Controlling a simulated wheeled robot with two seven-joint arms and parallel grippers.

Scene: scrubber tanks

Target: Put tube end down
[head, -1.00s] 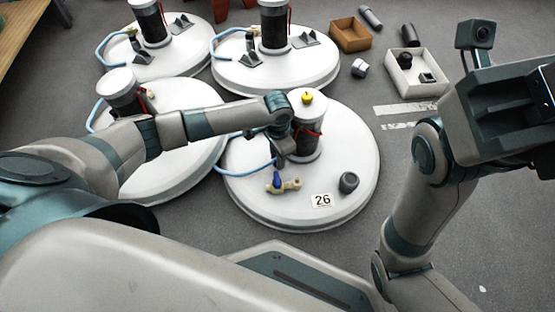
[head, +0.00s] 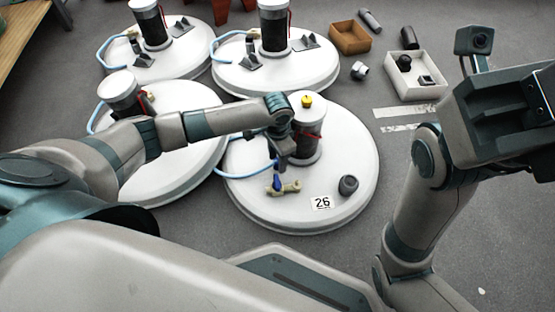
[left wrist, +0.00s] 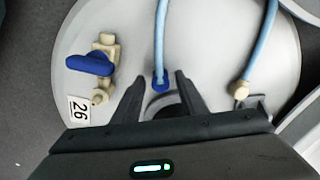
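The light blue tube (left wrist: 162,35) runs over the white tank lid marked 26 (head: 245,200). Its dark blue end (left wrist: 160,80) shows between the fingers of my left gripper (left wrist: 160,78), with a gap on both sides. The fingers are apart. In the head view my left gripper (head: 281,163) is low over the lid, beside the dark column (head: 307,138) with a yellow cap. I cannot tell whether the tube end touches the lid. The tube's other stretch meets a beige fitting (left wrist: 240,90). My right gripper is at the right; its fingers do not show clearly.
A beige valve with a blue handle (left wrist: 90,65) lies close to my left gripper. A dark grey cap (head: 348,185) and the 26 label (head: 322,202) are on the lid. Other tanks stand behind and left. A white box (head: 418,90) and brown box (head: 350,36) are on the floor.

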